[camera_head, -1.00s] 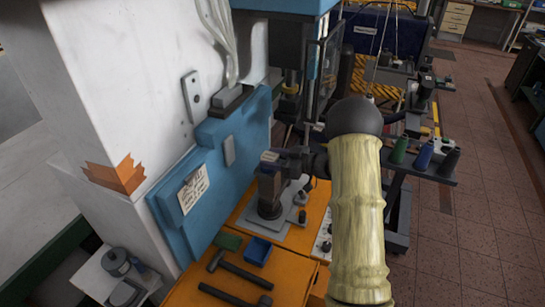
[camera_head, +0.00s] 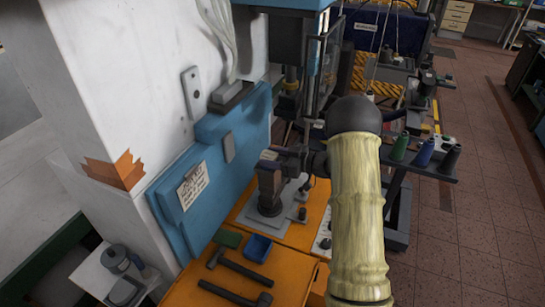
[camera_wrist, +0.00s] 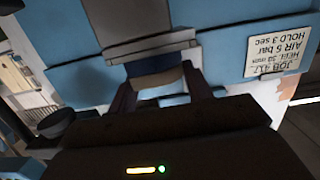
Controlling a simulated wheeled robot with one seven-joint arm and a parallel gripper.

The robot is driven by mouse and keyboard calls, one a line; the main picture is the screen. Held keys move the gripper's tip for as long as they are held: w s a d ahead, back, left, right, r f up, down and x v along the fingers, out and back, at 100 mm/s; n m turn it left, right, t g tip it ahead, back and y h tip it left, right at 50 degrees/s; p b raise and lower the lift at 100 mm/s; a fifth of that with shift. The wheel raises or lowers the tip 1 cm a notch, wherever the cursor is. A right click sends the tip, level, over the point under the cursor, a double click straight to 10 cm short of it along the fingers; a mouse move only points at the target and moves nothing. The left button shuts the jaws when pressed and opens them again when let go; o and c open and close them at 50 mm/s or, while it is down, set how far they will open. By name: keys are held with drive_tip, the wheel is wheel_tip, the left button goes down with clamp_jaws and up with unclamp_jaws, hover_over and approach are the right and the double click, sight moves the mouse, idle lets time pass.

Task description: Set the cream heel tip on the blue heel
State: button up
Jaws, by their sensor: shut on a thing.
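My gripper (camera_wrist: 160,92) shows its two dark fingers in the wrist view, closed on a small cream piece (camera_wrist: 160,78), which looks like the cream heel tip. A dark blue block (camera_wrist: 152,64), probably the blue heel, shows right beyond it; I cannot tell whether the two touch. The cream heel tip and the blue heel are hidden there.
A blue panel with a job card (camera_head: 193,187) stands left of my gripper. Thread spools (camera_head: 425,152) stand at the right.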

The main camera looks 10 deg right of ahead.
drive_tip(key=o, duration=1)
drive_tip(key=b+v, duration=0.5)
drive_tip(key=v, duration=1.2)
drive_tip(key=shift+s+d, duration=0.15)
drive_tip(key=shift+d, duration=0.05)
